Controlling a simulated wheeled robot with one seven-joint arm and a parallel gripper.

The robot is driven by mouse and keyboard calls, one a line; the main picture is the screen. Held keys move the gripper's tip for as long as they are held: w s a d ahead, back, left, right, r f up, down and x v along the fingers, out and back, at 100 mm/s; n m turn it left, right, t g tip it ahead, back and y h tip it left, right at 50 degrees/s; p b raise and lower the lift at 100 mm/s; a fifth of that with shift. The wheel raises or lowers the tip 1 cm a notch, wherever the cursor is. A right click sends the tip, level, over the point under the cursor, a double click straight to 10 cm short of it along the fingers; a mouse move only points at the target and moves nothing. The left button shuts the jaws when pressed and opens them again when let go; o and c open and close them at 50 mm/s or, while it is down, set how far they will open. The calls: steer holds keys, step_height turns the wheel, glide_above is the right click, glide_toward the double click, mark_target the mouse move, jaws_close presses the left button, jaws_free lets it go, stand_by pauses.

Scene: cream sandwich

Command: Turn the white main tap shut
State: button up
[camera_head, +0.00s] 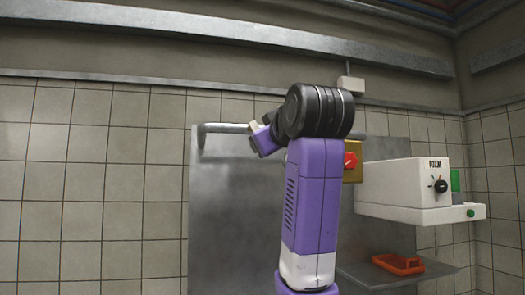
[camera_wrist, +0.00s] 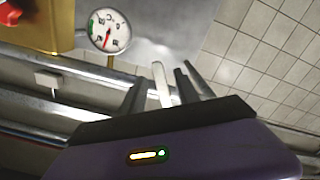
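A white lever (camera_wrist: 161,84), which looks like the main tap's handle, shows in the wrist view. It stands between the dark fingers of my gripper (camera_wrist: 163,76). The fingers are apart, with a gap visible on the lever's left side and a smaller one on its right. I cannot tell whether either finger touches it.
A dial gauge (camera_wrist: 108,31) and a brass box with a red knob (camera_wrist: 12,14) are close by. A metal pipe (camera_head: 222,128) runs along the steel panel. A white machine (camera_head: 400,183) stands at right, above an orange tray (camera_head: 398,264).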

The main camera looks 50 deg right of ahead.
steer(key=shift+v, duration=0.9)
